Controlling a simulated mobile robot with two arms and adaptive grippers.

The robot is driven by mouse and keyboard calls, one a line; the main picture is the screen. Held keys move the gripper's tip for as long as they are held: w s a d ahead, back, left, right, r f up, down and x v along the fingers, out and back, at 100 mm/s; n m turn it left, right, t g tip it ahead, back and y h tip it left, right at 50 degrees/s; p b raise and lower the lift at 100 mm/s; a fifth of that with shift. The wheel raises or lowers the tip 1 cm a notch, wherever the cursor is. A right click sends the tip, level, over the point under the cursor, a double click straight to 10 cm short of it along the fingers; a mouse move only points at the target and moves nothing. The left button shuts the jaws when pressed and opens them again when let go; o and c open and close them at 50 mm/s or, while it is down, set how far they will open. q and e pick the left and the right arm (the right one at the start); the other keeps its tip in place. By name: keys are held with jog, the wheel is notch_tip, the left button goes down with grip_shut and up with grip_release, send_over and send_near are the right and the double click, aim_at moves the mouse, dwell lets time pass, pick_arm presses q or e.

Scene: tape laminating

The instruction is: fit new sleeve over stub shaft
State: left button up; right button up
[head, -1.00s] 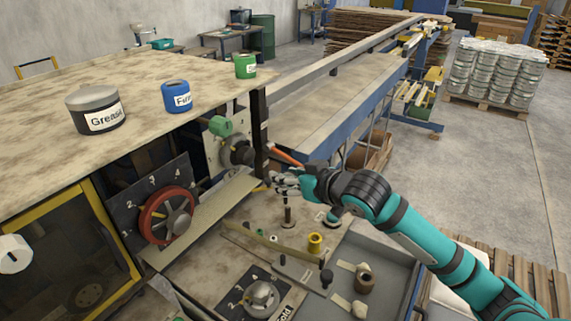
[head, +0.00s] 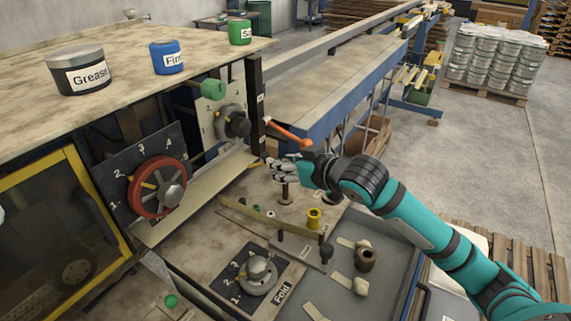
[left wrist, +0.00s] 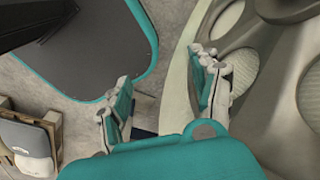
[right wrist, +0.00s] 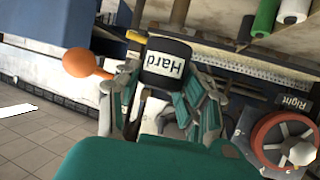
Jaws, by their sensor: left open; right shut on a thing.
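A black sleeve labelled Hard (right wrist: 166,66) sits between the fingers of my right gripper (right wrist: 165,98) in the right wrist view, and the gripper is shut on it. In the head view my right gripper (head: 284,169) is over the bench near the machine's front post, and its fingers mostly hide the sleeve. I cannot single out the stub shaft; the gripper may cover it.
An orange-handled lever (head: 286,132) lies close above my right gripper. A red handwheel (head: 158,187) and a dark-hubbed dial (head: 234,122) are to its left. A yellow flanged piece (head: 314,218) and upright pins stand below. Grease (head: 75,72), blue (head: 167,58) and green (head: 240,32) containers stand on the top.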

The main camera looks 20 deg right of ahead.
jog(key=shift+f+b, duration=1.55)
jog(key=shift+f, duration=1.1)
jog(key=o, duration=1.3)
jog(key=shift+s, duration=0.1)
jog(key=v, duration=1)
jog(key=shift+s+d+f, duration=0.1)
jog(key=shift+v, duration=0.85)
